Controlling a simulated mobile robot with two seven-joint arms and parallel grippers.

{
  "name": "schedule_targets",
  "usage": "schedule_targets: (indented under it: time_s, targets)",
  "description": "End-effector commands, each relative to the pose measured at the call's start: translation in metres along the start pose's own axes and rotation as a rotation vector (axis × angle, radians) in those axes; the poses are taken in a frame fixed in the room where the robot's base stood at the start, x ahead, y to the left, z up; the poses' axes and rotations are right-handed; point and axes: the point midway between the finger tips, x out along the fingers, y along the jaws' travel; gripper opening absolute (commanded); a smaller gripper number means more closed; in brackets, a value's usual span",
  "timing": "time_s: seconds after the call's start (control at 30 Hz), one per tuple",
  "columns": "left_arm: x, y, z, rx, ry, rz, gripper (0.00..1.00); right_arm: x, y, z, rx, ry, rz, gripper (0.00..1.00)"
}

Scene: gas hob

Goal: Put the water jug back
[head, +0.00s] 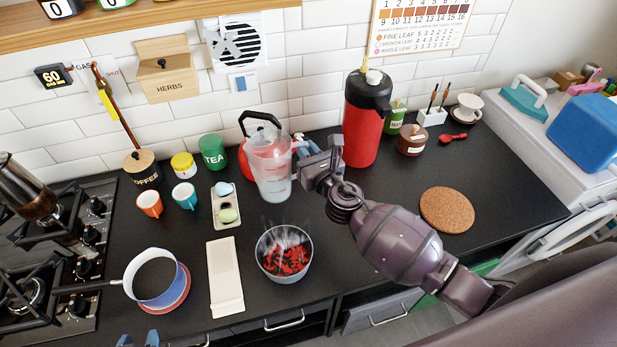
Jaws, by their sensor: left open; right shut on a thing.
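The water jug (270,168) is a clear, tapered jug with markings and some pale liquid low inside. It stands upright at the back middle of the black counter, in front of a red kettle. I cannot tell whether its base touches the counter. My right gripper (302,148) is at the jug's right side, shut on it, apparently at the handle; the fingers partly hide that spot. My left gripper (139,340) shows only its blue fingertips at the bottom edge, apart and empty, far from the jug.
A steaming bowl (284,254) stands in front of the jug. A red flask (366,120) stands right of my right gripper. The kettle (262,122) is close behind the jug. A cork mat (447,209) lies bare at right. A saucepan (155,278) and gas hob (60,235) are at left.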

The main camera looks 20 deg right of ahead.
Motion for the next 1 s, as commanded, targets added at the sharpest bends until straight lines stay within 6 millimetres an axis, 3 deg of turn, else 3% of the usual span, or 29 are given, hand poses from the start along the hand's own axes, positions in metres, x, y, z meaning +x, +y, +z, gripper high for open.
schedule_targets:
  time_s: [0.47, 0.63, 1.0]
  targets:
    - [-0.007, -0.001, -0.001, -0.001, -0.020, 0.000, 0.45, -0.006, -0.001, -0.029, 0.004, 0.027, -0.007, 0.00]
    - [0.000, 0.000, 0.010, -0.002, -0.016, -0.001, 0.45, -0.006, -0.002, -0.046, 0.000, 0.024, -0.005, 0.00]
    - [0.007, 0.001, 0.005, -0.001, 0.015, 0.000, 0.45, -0.006, -0.002, -0.064, 0.001, 0.025, -0.004, 0.00]
